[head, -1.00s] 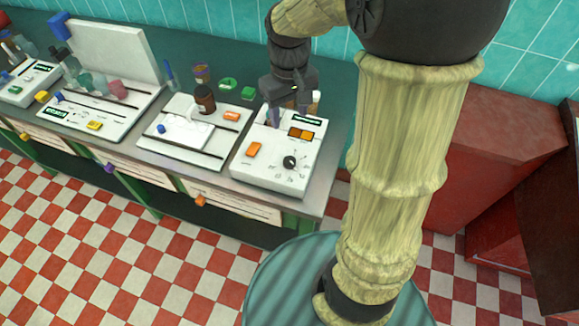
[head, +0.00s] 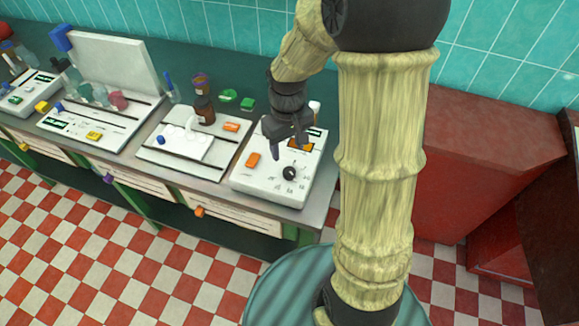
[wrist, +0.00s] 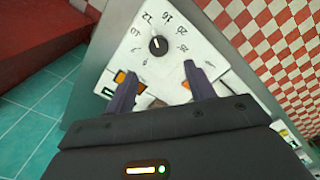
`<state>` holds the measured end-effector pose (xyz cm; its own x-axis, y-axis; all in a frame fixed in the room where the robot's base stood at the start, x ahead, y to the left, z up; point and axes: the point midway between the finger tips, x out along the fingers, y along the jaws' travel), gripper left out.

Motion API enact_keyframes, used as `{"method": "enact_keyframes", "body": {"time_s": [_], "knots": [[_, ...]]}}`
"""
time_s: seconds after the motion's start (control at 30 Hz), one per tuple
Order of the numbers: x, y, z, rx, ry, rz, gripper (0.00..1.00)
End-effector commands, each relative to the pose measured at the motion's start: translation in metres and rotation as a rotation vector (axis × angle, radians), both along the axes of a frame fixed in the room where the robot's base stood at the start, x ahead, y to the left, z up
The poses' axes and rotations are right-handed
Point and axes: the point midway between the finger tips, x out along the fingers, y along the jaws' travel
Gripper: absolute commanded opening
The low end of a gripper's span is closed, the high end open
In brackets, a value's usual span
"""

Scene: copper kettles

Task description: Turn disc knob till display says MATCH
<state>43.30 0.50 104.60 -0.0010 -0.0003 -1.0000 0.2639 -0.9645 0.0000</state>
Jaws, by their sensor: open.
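The black disc knob (head: 290,172) sits on the front right of a white box-shaped device (head: 245,178), with a ring of printed marks around it. In the wrist view the knob (wrist: 158,45) has a white pointer line and numbers around it. My gripper (head: 290,152) is open and empty above the device. In the wrist view its two fingers (wrist: 158,74) point toward the knob, apart from it, one to each side of its line. The small dark display (head: 315,133) is at the device's back right edge, partly hidden by my gripper; its text is too small to read.
An orange button (head: 253,160) is on the device left of the knob, and an orange panel is partly behind my fingers. A brown bottle (head: 205,110) and another white device (head: 190,165) stand to the left. The counter's front edge is close to the device.

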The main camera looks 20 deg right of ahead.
Motion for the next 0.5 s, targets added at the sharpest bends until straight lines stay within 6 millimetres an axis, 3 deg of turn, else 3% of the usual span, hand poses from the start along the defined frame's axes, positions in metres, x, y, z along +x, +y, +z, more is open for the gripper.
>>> {"method": "enact_keyframes", "body": {"time_s": [0.3, 0.5], "knots": [[-0.001, -0.003, -0.058, 0.000, 0.006, -0.007, 0.54], [-0.001, -0.003, -0.086, -0.001, 0.004, -0.006, 0.54]]}}
